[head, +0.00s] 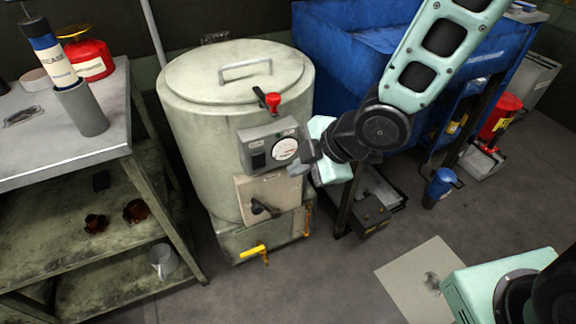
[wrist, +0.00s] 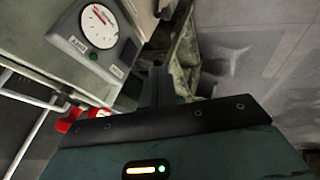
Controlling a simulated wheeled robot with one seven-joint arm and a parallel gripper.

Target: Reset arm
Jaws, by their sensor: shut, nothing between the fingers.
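My gripper (head: 301,160) is at the end of my mint-green arm, in front of the control box on the round cream machine (head: 190,110). Its dark fingers are shut and empty. In the wrist view the shut fingers (wrist: 158,85) point away from the camera, beside the grey control box (wrist: 100,40) with its white dial. In the head view the control box (head: 257,148) has the dial on its right part, just left of my fingers. I cannot tell whether the fingers touch the machine.
A metal workbench (head: 70,150) with a grease tube (head: 45,45) and red can (head: 88,58) stands at left. A blue sink (head: 345,40) is behind my arm. A red lever (head: 272,101) and yellow tap handle (head: 253,251) stick out from the machine. The floor (head: 330,285) in front is open.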

